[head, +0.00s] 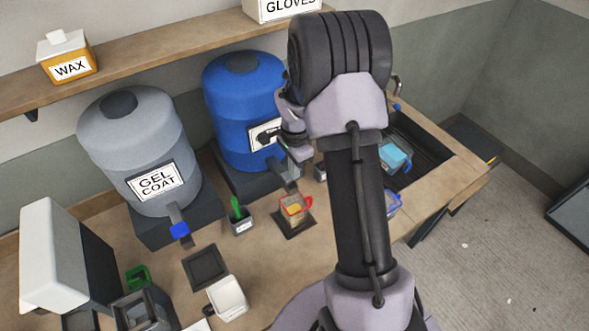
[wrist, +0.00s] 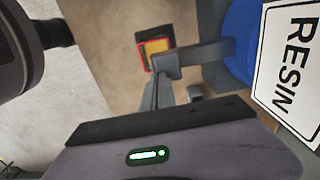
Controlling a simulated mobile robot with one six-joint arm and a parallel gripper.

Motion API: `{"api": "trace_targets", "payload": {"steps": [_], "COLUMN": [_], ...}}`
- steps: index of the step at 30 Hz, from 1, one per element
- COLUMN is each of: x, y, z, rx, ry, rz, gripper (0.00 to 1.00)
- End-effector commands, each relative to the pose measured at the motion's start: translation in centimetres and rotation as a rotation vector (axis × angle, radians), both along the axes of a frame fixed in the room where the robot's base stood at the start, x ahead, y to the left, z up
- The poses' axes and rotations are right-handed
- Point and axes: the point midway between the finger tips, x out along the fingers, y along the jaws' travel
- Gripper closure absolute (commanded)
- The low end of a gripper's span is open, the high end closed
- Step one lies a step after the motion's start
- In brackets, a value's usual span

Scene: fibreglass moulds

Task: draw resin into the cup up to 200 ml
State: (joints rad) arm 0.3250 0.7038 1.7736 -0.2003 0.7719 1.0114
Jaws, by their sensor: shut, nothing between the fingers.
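The blue resin drum (head: 240,100) stands on a dark block; its RESIN label (wrist: 290,65) is readable in the wrist view. Its grey tap (wrist: 205,54) reaches out over the cup. The clear cup with red edges (head: 295,211) stands on a dark square pad below the tap and has amber resin in it. It also shows in the wrist view (wrist: 156,50), partly hidden by the tap. I cannot read its level marks. My gripper (wrist: 165,85) is shut and empty, close to the tap; I cannot tell whether they touch. In the head view my wrist partly hides the drum's label.
The grey gel coat drum (head: 135,150) with a blue tap handle stands at left. A small pot with a green tool (head: 240,219), an empty dark pad (head: 206,267) and a white container (head: 227,298) are on the bench. A sink (head: 420,150) is at right.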

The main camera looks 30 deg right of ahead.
Motion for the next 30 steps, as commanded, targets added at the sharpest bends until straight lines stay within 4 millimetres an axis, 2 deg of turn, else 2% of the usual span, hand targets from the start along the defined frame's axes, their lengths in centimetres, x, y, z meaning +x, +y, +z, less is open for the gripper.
{"api": "trace_targets", "payload": {"steps": [7, 30], "x": [0.0, -0.3], "y": [0.0, 0.1], "z": [-2.6, -2.6], "rx": [0.0, 0.004], "ry": [0.0, 0.009], "rz": [0.0, -0.001], "gripper": [1.0, 1.0]}}
